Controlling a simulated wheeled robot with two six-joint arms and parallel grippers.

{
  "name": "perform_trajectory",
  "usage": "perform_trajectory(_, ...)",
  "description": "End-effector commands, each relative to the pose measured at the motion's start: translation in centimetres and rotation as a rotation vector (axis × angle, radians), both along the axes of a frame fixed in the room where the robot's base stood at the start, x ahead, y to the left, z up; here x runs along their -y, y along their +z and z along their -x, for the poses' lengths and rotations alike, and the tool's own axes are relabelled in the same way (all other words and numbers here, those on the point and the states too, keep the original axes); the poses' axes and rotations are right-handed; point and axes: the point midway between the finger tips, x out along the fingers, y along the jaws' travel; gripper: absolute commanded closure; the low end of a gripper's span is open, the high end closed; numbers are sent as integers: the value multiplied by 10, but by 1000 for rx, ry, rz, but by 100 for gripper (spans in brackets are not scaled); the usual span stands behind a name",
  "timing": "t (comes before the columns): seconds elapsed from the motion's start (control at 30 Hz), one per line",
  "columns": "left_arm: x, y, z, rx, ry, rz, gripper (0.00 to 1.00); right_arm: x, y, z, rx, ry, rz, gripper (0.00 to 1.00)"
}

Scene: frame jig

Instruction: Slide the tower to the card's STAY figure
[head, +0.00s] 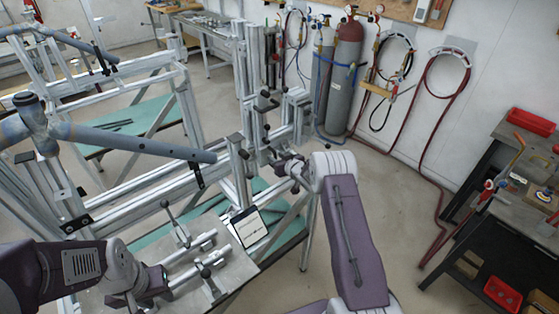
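The frame jig (130,193) is a silver aluminium rail structure, with a blue-grey bicycle frame tube (130,140) held along it. An upright metal tower (259,125) with dark knobs and clamps stands at its right end. A small white card (249,227) with a dark border leans at the jig's near right; its print is too small to read.
A metal plate with rods and toggle clamps (208,268) lies near my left gripper. Gas cylinders (347,75) and coiled hoses stand at the back wall. A dark workbench (515,185) with red bins is at the right. The floor between is clear.

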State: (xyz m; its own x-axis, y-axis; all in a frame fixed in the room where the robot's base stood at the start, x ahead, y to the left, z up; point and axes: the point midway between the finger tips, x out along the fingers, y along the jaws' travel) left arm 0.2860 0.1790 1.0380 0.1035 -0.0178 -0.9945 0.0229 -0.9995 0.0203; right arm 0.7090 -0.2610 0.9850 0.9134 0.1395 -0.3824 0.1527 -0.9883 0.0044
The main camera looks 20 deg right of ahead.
Motion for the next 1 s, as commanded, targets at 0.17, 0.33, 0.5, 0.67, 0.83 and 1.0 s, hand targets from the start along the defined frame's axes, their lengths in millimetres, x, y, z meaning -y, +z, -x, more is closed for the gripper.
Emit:
perform_trajectory(0.17,0,-4,0,0,0,0,68,3,7,19,-1,-2,1,66)
perform_trajectory(0.33,0,-10,0,0,0,0,68,6,18,44,-1,-1,2,66)
perform_trajectory(0.5,0,-15,0,0,0,0,68,9,28,67,2,-1,3,66)
perform_trajectory(0.67,0,-16,0,0,0,0,68,9,33,79,-1,-1,3,66)
perform_trajectory(0.83,0,-16,0,0,0,0,68,9,34,80,0,0,3,66)
perform_trajectory(1.0,0,-16,0,0,0,0,68,9,35,80,6,3,10,66)
